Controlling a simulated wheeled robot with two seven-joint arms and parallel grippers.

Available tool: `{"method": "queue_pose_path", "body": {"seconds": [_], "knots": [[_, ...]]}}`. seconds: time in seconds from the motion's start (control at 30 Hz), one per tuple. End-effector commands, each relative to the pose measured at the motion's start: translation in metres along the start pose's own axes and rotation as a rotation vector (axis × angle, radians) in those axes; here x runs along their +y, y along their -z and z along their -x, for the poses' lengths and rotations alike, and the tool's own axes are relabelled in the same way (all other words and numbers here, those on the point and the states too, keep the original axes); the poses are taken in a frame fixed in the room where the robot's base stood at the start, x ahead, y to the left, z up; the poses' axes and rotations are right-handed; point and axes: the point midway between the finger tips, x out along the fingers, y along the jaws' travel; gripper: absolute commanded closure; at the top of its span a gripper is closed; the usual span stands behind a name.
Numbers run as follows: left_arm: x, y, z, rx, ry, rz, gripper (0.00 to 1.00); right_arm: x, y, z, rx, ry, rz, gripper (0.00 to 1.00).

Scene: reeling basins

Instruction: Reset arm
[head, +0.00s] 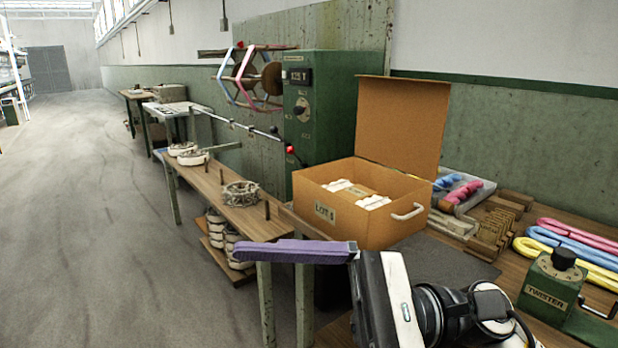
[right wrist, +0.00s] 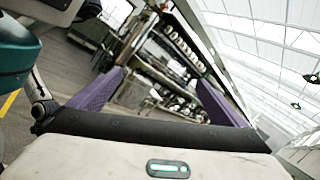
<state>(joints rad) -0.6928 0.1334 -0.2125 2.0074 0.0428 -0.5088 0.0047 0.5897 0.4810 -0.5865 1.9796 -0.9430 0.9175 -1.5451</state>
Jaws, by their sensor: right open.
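My right arm comes in from the lower right of the head view. Its gripper (head: 250,251), with purple fingers, points left in front of the bench and the open cardboard box. In the right wrist view my right gripper (right wrist: 158,92) has its two purple fingers wide apart with nothing between them. My left gripper is in neither view.
The cardboard box (head: 342,224) marked LOT 5 holds white bundles, its lid up. A green TWISTER device (head: 549,287) and coloured skeins (head: 575,240) lie at right. A narrow wooden bench (head: 222,200) carries reels. The floor (head: 90,220) at left is clear.

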Motion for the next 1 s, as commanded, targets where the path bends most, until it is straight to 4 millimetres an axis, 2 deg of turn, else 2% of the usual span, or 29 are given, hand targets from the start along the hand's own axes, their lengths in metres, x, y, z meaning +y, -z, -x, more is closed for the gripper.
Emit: {"method": "queue_pose_path", "body": {"seconds": [0.03, 0.07, 0.17, 0.23, 0.3, 0.37, 0.4, 0.47, 0.57, 0.63, 0.67, 0.7, 0.8, 0.9, 1.0], "knots": [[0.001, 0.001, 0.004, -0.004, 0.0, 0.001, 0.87, -0.015, 0.0, 0.005, -0.091, 0.135, -0.222, 0.04], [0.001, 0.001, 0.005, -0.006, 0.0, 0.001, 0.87, -0.024, 0.003, 0.011, -0.145, 0.213, -0.354, 0.04], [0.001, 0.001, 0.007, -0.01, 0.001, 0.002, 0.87, -0.053, 0.026, 0.045, -0.34, 0.466, -0.793, 0.04], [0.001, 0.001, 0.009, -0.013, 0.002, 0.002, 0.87, -0.063, 0.057, 0.077, -0.494, 0.64, -1.101, 0.04], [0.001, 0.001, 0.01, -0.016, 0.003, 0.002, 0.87, -0.06, 0.097, 0.113, -0.662, 0.812, -1.395, 0.04], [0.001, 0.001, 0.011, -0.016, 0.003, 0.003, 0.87, -0.047, 0.131, 0.142, -0.804, 0.945, -1.609, 0.04], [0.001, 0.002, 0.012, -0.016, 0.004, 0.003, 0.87, -0.035, 0.153, 0.16, -0.899, 1.028, -1.736, 0.04], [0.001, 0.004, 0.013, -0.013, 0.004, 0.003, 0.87, -0.01, 0.185, 0.183, -1.043, 1.148, -1.908, 0.04], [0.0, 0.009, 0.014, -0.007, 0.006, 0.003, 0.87, 0.043, 0.231, 0.215, -1.29, 1.34, -2.141, 0.04], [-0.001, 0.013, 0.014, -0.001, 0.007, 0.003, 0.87, 0.087, 0.257, 0.233, -1.473, 1.474, -2.27, 0.04], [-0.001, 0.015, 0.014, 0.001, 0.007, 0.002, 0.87, 0.107, 0.267, 0.239, 1.517, -1.492, 2.258, 0.04], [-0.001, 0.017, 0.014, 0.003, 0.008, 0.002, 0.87, 0.133, 0.278, 0.246, 1.497, -1.444, 2.13, 0.04], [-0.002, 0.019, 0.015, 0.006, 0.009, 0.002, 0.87, 0.196, 0.296, 0.256, 1.454, -1.341, 1.849, 0.04], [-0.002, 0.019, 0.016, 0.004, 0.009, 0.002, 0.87, 0.245, 0.305, 0.261, 1.423, -1.266, 1.639, 0.04], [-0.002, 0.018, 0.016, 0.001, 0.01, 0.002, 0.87, 0.277, 0.308, 0.261, 1.402, -1.22, 1.508, 0.04]]}}
